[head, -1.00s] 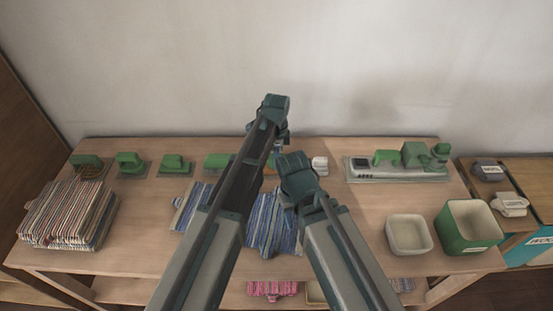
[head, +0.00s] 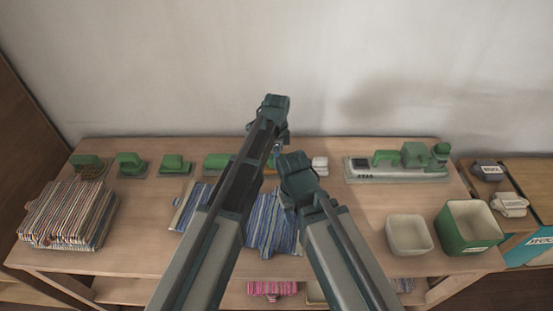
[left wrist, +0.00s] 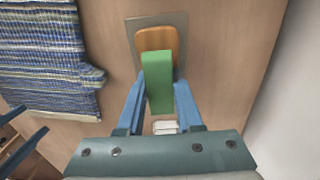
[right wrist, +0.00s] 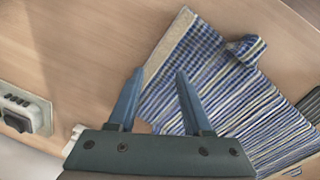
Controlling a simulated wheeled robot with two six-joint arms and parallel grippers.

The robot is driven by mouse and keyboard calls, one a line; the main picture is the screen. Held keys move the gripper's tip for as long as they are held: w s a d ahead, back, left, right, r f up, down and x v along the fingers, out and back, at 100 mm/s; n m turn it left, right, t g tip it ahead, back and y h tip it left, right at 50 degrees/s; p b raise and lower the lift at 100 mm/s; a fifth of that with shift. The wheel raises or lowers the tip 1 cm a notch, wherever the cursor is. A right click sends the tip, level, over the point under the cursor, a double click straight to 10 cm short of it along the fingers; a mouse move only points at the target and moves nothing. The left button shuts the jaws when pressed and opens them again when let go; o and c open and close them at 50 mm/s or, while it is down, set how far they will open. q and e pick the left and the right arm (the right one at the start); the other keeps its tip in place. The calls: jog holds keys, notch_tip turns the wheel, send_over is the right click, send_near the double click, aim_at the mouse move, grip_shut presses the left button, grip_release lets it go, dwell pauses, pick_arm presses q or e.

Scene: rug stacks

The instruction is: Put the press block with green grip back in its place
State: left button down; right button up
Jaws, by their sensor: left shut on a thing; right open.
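The press block, an orange wooden block (left wrist: 158,40) with a green grip (left wrist: 158,82), shows in the left wrist view. My left gripper (left wrist: 158,100) is shut on the green grip, one finger on each side. The block overlaps a flat grey plate (left wrist: 134,32) on the table; I cannot tell whether it touches the plate. In the head view my left arm mostly hides the block. My right gripper (right wrist: 158,84) is open and empty above the blue striped rug (right wrist: 215,95). In the head view it is at the middle of the table (head: 298,172).
Several green-topped tools (head: 175,164) stand along the back left. A rug stack (head: 68,212) is at the left. A grey device with green parts (head: 400,170), a pale bin (head: 408,236) and a green bin (head: 470,228) are at the right. A small white item (head: 320,164) stands near my grippers.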

pick_arm(q)
jog(key=shift+f, duration=0.15)
pick_arm(e)
jog(key=shift+f, duration=0.15)
pick_arm(q)
jog(key=shift+c, duration=2.4)
grip_release()
notch_tip(320, 180, up, 14)
jog(key=p, duration=1.3)
jog(key=shift+p, duration=0.3)
pick_arm(e)
notch_tip(320, 180, up, 14)
pick_arm(q)
jog(key=shift+f, duration=0.1)
pick_arm(e)
jog(key=shift+f, duration=0.1)
